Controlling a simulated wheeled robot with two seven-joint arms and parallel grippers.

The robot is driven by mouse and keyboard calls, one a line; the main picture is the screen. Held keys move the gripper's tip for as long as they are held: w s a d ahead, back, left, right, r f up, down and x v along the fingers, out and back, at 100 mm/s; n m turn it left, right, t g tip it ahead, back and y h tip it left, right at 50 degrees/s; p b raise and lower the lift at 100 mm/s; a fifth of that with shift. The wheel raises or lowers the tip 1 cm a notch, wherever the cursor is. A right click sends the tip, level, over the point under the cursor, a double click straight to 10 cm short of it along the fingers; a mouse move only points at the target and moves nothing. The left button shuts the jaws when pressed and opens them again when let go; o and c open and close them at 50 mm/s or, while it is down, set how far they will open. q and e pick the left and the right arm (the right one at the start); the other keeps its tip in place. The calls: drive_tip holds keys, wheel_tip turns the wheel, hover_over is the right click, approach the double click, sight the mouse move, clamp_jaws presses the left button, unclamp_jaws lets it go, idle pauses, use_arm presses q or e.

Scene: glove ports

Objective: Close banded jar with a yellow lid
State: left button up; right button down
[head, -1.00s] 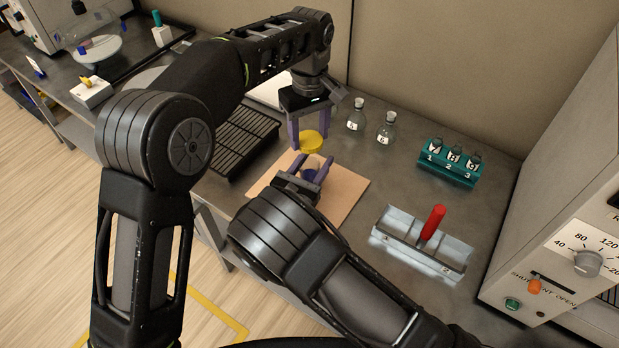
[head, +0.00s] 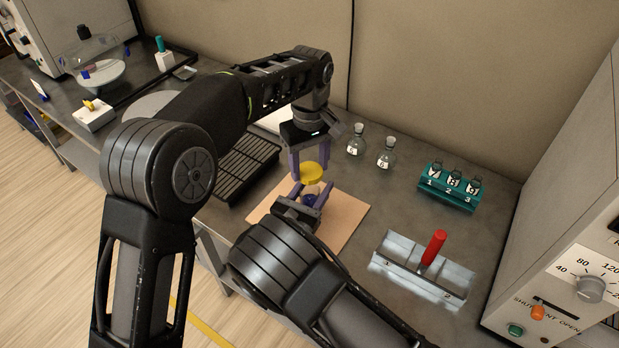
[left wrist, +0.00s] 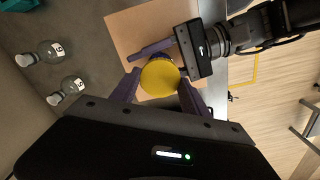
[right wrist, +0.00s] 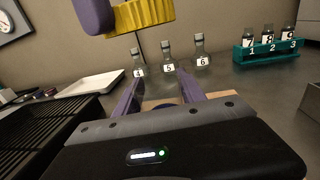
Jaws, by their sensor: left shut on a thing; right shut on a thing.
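The yellow lid (head: 312,173) is held in my left gripper (head: 309,166), fingers pointing down; it shows as a yellow disc in the left wrist view (left wrist: 160,78). My right gripper (head: 314,192) comes in low from the front, shut on the jar (head: 310,200). Only a small dark blue part of the jar shows between the fingers, and its bands cannot be made out. The lid is above the right gripper's fingers. In the right wrist view the lid's ribbed edge (right wrist: 143,13) is high in the picture, apart from the right fingers.
A tan board (head: 345,212) lies under the grippers. Glass bottles (head: 356,140) stand behind, and a teal vial rack (head: 448,188) is at the right. A metal tray with a red handle (head: 434,247) is at front right. A black ribbed rack (head: 245,165) is at left.

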sight(309, 170)
use_arm(q)
drive_tip(key=shift+f, duration=1.55)
drive_tip(key=shift+f, duration=0.1)
drive_tip(key=shift+f, duration=0.8)
drive_tip(key=shift+s+f, duration=0.1)
drive_tip(key=shift+f, duration=0.9)
drive_tip(key=shift+r, duration=0.1)
idle(0.4)
drive_tip(key=shift+r, duration=0.45)
drive_tip(key=shift+r, duration=0.15)
idle(0.9)
drive_tip(key=shift+f, duration=0.35)
idle(0.4)
